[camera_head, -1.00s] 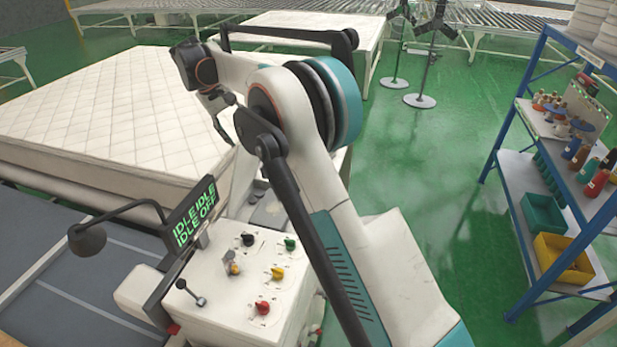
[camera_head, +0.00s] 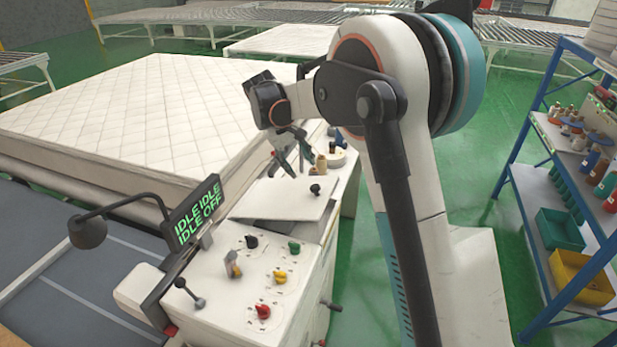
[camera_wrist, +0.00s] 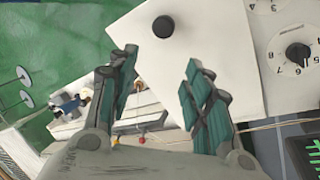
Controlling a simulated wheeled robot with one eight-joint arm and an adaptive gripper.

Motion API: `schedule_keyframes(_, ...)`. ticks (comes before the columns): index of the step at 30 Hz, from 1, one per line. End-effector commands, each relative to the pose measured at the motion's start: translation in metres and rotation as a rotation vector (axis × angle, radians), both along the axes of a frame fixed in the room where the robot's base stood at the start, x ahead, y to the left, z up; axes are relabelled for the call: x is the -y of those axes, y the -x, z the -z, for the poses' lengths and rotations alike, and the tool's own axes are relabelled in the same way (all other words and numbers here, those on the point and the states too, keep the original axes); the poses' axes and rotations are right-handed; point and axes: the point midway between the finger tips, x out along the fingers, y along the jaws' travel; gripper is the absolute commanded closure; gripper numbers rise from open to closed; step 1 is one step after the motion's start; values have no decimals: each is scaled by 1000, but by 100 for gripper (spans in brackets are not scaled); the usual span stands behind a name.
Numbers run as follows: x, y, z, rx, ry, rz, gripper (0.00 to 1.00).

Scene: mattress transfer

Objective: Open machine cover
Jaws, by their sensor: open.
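The machine (camera_head: 215,290) is a white cabinet with coloured knobs on its top. Behind the knobs lies a white cover plate (camera_head: 275,198) with a small black knob (camera_head: 316,190) near its right side. A dark grey strip shows along the plate's near edge; I cannot tell whether the plate is raised. My gripper (camera_head: 289,168) is open and empty, just beyond and above the plate. In the wrist view, the plate (camera_wrist: 215,55) fills the top middle. Its black knob (camera_wrist: 163,27) appears past the two spread fingers (camera_wrist: 158,65), apart from them.
A status screen (camera_head: 193,212) reading IDLE and OFF, and a black lamp (camera_head: 88,232), stand on the machine's left. A quilted mattress (camera_head: 130,110) lies behind. Small items stand past the plate. A blue shelf rack (camera_head: 530,160) is at right, with green floor in front of it.

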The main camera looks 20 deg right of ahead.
Motion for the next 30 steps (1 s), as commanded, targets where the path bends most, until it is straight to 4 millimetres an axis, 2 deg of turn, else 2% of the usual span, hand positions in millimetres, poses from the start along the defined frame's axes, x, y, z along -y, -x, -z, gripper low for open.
schedule_keyframes(6, 19, 14, 25, 23, -33, 1, 55)
schedule_keyframes(12, 25, 18, 36, 57, -79, 1, 55)
schedule_keyframes(25, 26, 20, 37, 65, -88, 0, 55)
schedule_keyframes(30, 26, 39, 32, 93, -108, 3, 55)
